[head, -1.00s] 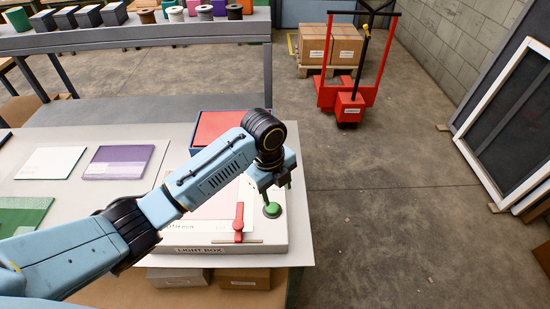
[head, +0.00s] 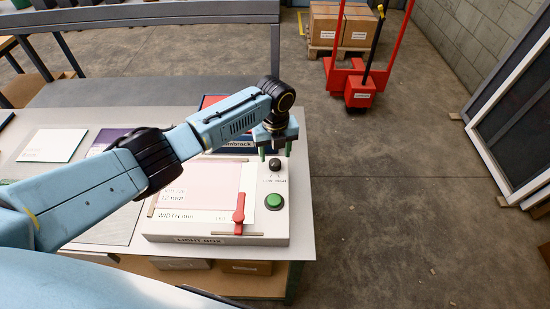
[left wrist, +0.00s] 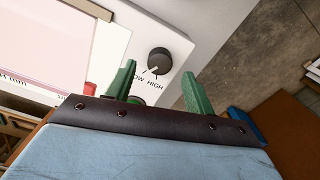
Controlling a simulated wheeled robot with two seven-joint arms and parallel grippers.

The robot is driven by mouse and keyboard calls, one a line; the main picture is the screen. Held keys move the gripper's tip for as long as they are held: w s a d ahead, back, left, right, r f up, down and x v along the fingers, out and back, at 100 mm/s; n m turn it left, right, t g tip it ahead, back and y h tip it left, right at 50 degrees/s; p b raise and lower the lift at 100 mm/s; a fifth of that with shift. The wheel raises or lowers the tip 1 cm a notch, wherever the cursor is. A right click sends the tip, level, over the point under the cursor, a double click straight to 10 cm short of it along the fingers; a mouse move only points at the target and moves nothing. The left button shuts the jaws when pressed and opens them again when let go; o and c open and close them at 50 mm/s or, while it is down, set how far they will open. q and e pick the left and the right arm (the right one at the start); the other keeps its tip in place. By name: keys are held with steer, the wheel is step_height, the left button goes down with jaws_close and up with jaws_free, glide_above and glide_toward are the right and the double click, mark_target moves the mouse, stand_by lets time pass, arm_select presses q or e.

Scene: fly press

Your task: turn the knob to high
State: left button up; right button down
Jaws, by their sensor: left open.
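The black knob (head: 275,164) stands on the right part of the light box (head: 190,239), behind the green button (head: 274,202). LOW and HIGH are printed in front of it. I see no contact. My right gripper is not in view.
A blue tray (head: 238,145) lies behind the box. The table's right edge is close to the box, with open floor beyond. A red pallet truck (head: 360,88) stands farther back.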

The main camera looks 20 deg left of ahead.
mark_target(275, 162)
arm_select(q)
steer(key=shift+f, duration=1.65)
steer(key=c, duration=1)
